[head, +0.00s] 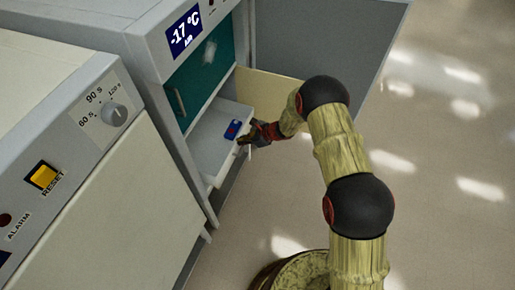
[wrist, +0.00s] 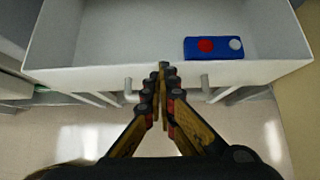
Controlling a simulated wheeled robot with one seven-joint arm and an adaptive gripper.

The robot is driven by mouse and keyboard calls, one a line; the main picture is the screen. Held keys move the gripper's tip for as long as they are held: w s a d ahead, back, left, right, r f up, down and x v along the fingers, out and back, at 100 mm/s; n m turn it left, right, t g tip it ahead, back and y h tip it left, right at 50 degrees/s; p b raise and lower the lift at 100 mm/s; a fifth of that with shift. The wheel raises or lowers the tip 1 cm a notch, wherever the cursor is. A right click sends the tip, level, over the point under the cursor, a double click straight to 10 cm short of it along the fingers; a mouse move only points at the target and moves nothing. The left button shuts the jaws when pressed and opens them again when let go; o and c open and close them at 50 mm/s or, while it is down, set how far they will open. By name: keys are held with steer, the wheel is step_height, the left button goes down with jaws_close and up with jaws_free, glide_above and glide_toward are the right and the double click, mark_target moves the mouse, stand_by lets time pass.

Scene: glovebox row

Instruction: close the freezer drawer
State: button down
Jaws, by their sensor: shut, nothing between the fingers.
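The freezer drawer (head: 212,143) is a white drawer pulled out of the lower part of the freezer (head: 185,60). In the wrist view the drawer front (wrist: 85,76) spans the picture, with the drawer's inside beyond it. Its bar handle shows as two posts, the left one (wrist: 127,86) and one to the right, with the middle hidden behind my fingers. My gripper (head: 245,140) is at the drawer front. In the wrist view my gripper (wrist: 163,72) is shut and empty, its tips over the middle of the front; I cannot tell whether they touch it.
A blue box with a red and a white spot (wrist: 213,47) lies in the drawer near its front. The freezer door (head: 330,40) stands open at the right. A teal drawer (head: 200,80) is above. A cabinet with a dial (head: 114,114) stands left. Floor is free at the right.

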steer(key=w+a+b, duration=0.1)
steer(key=w+a, duration=0.4)
steer(key=a, duration=0.9)
steer(key=shift+w+a, duration=0.15)
steer(key=shift+a, duration=0.15)
